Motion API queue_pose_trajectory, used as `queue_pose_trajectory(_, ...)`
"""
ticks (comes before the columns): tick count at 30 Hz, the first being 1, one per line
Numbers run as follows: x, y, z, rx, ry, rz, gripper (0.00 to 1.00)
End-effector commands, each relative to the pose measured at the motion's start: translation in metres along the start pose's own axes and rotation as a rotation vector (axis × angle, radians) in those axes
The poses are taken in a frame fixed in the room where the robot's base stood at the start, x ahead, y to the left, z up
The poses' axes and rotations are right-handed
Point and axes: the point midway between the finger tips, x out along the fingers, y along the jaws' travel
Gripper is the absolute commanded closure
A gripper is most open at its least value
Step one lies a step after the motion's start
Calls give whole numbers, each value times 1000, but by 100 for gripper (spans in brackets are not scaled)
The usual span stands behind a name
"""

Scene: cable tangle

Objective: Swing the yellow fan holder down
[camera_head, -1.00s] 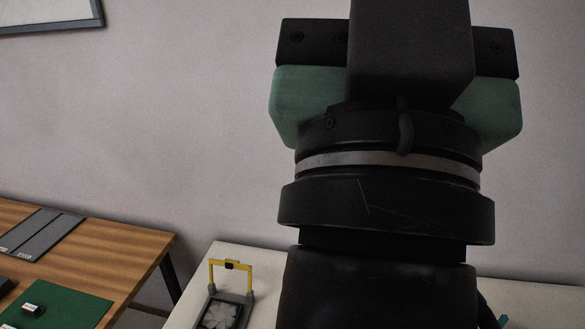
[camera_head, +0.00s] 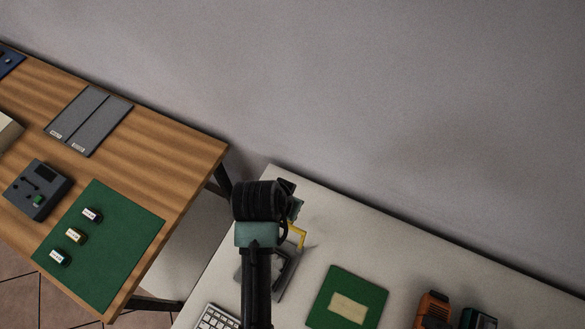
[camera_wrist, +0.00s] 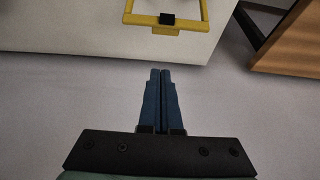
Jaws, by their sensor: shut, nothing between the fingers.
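The yellow fan holder (camera_head: 301,237) is a thin frame standing up from a grey fan base (camera_head: 282,280) on the white table, mostly hidden behind my arm in the head view. In the wrist view the yellow holder (camera_wrist: 190,24) crosses the top of the picture, with a black tab (camera_wrist: 167,18) at the middle of its bar. My gripper (camera_wrist: 160,72) is shut and empty. Its blue fingertips point at the bar, with a visible gap between them and the tab. In the head view my wrist hides the fingers.
The white table (camera_head: 400,252) also holds a green board (camera_head: 347,300), a keyboard (camera_head: 216,318), and an orange device (camera_head: 433,310). A wooden table (camera_head: 180,150) stands at the left with a green mat (camera_head: 130,222) and grey tray (camera_head: 89,120). A wall lies behind.

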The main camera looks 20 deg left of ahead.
Motion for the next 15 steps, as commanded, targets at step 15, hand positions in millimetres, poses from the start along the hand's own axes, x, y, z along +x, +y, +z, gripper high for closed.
queue_pose_trajectory(15,80,-1,-3,0,4,-3,100)
